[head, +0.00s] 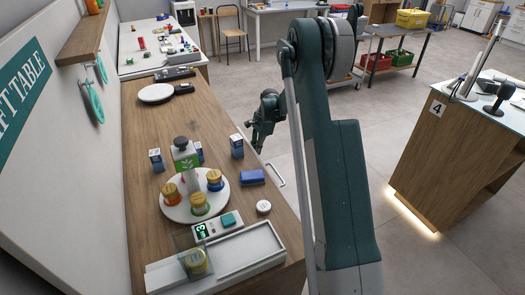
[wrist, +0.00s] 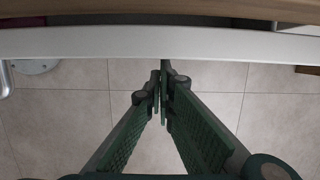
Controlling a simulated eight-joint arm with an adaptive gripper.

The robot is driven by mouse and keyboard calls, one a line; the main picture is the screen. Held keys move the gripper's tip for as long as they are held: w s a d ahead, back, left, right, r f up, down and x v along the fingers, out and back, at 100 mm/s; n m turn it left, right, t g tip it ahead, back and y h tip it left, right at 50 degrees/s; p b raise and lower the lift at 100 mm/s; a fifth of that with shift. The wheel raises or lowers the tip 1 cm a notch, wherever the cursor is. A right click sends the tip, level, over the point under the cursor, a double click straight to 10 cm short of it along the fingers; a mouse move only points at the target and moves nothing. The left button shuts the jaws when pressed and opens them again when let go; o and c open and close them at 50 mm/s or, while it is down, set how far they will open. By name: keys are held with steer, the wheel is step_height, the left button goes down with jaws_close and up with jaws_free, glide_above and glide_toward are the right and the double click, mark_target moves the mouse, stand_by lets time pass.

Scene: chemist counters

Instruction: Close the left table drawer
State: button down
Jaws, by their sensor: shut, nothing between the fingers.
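The left table (head: 140,122) has a long wooden top and runs along the left wall under a teal sign. A pale drawer handle (head: 275,174) sticks out from its right side in the head view. In the wrist view the white drawer front (wrist: 150,43) crosses the top of the picture, with a narrow dark gap between it and the wooden edge. A piece of handle (wrist: 5,80) shows at the far left. My gripper (head: 257,140) is beside the table's right edge, above the handle. Its fingers (wrist: 161,85) are together and empty, apart from the handle.
On the table stand a round white tray (head: 170,209) with jars, blue boxes (head: 237,146), a scale (head: 218,226) and a white bin-like tray (head: 240,248). A counter marked 4 (head: 435,150) stands at right. The floor between is clear.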

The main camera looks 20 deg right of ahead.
steer(key=shift+a, duration=0.15)
stand_by(0.4)
steer(key=d+r+p, duration=0.2)
steer(key=d+r, duration=0.4)
steer(key=r, duration=0.3)
steer(key=shift+d+r, duration=0.25)
steer(key=shift+r, duration=0.1)
stand_by(0.4)
steer(key=shift+w+d+f+y+p, duration=0.1)
steer(key=shift+w+d+y+p, duration=0.1)
steer(key=shift+w+d+y, duration=0.3)
steer(key=shift+w+d+f+y+p, duration=0.15)
steer(key=shift+w+d+y, duration=0.15)
steer(key=shift+w, duration=0.4)
steer(key=shift+f, duration=0.1)
